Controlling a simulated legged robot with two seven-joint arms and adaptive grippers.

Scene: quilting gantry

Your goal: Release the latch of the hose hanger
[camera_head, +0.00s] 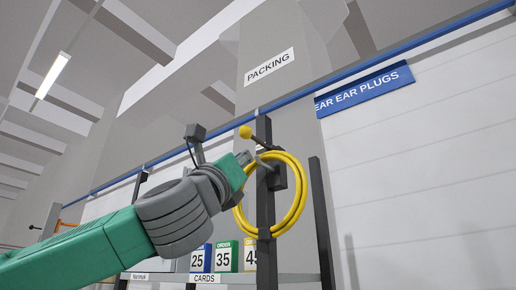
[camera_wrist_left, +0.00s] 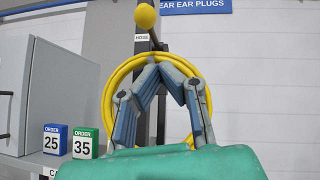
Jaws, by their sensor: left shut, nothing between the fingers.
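A coiled yellow hose (camera_head: 299,205) hangs on a dark upright post (camera_head: 265,215). A lever with a yellow ball knob (camera_head: 245,132) sticks out of the post above the coil. In the left wrist view the knob (camera_wrist_left: 145,16) is at the top, above a small "HOSE" label (camera_wrist_left: 142,37). My left gripper (camera_head: 268,160) reaches in from the left, in front of the upper coil and below the knob. In the left wrist view its fingertips (camera_wrist_left: 160,72) meet with nothing between them and overlap the coil. I cannot tell whether they touch it. My right gripper is not in view.
A shelf (camera_head: 225,277) with several numbered order cards (camera_head: 222,257) stands below the arm. A grey cabinet (camera_wrist_left: 52,95) is at the left in the wrist view. Another dark post (camera_head: 322,220) stands to the right of the coil. A blue ear-plug sign (camera_head: 365,91) is behind.

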